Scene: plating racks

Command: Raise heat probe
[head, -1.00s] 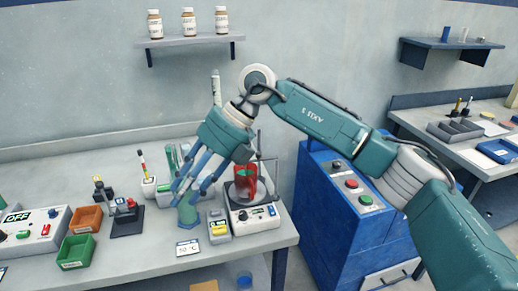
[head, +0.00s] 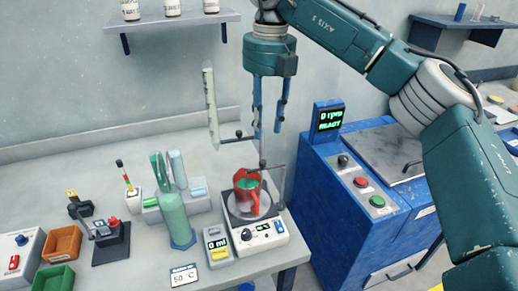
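A red beaker (head: 246,187) with green contents stands on a white hot plate (head: 262,236). A thin grey stand post (head: 282,185) rises at the plate's right, with a crossbar toward a thin rod over the beaker. A small dark knob (head: 239,134) on a short bar shows beside the left fingertip; I cannot tell which part is the heat probe. My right gripper (head: 268,134) points down above the beaker, its two blue fingers apart. Whether its fingertips touch the bar is unclear. My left gripper is out of view.
A green bottle (head: 174,215) and a small 0 ml meter (head: 217,245) stand left of the plate. A 50 °C card (head: 184,275) lies in front. A blue cabinet (head: 350,215) with a READY display (head: 328,119) stands right. A shelf (head: 170,24) hangs above.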

